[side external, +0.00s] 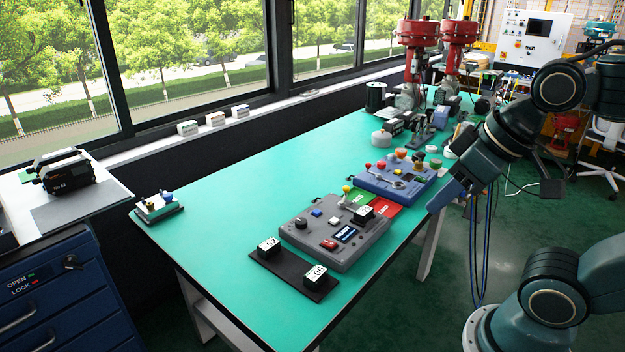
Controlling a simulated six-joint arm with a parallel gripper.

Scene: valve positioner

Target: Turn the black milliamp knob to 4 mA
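A small black knob (301,223) sits on the left part of the top face of a grey control box (340,258). It is the likely milliamp knob; its pointer and scale markings are too small to read. The same box has a dark blue display (346,234) with unreadable text. My gripper (437,205) hangs at the right edge of the table, well right of the knob and apart from the grey box. I see it from the side, so the gap between its fingers does not show.
A blue control box (396,184) with coloured knobs lies between my gripper and the grey box's far side. Numbered black blocks (269,247) sit on a black mat (290,277) in front. Red-topped valves (417,34) stand at the back.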

